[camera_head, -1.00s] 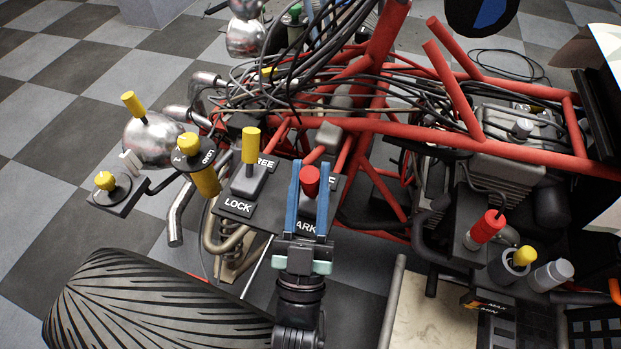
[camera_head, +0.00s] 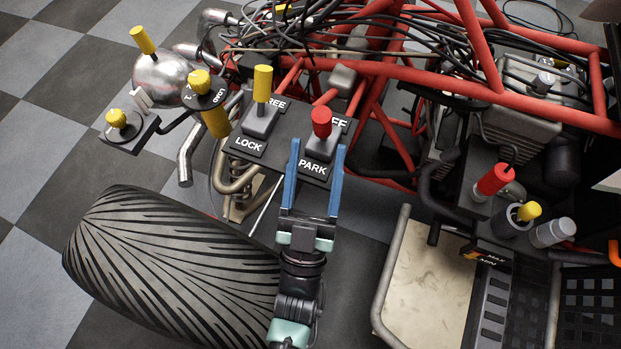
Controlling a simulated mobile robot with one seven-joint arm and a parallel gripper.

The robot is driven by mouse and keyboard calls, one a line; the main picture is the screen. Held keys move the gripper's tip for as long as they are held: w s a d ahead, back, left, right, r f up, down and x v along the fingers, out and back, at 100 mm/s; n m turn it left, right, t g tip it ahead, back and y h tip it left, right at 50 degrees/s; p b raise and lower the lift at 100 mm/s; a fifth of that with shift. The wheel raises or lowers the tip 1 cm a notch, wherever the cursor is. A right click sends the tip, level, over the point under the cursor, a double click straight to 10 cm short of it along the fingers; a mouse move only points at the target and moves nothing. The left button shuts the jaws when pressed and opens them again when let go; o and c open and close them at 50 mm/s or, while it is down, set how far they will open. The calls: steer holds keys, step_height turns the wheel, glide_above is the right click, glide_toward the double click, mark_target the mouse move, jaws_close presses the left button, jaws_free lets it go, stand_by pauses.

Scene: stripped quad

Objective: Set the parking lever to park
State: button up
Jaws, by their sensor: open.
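The fingertips lie on the near side of the red knob, one to each side of the PARK label (camera_head: 312,168). The knob looks clear of the fingers.
A yellow-knobbed lever (camera_head: 262,85) marked FREE and LOCK stands just left. More yellow knobs (camera_head: 116,118) are further left. Red frame tubes (camera_head: 440,80) and cables lie behind. A large tyre (camera_head: 170,255) is at lower left. Another red knob (camera_head: 494,179) is at right.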

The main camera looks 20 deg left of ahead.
steer(key=v, duration=0.7)
steer(key=shift+s, duration=0.25)
step_height(320, 180, up, 7)
steer(key=w+g+h+p, duration=0.2)
steer(key=g+p, duration=0.5)
steer(key=p, duration=0.9)
steer(key=x, duration=0.4)
steer(key=b+x, duration=0.1)
steer(key=x, duration=0.3)
steer(key=b+x, duration=0.1)
steer(key=x, duration=0.3)
steer(key=shift+a, duration=0.25)
steer(key=shift+c, duration=0.3)
jaws_close()
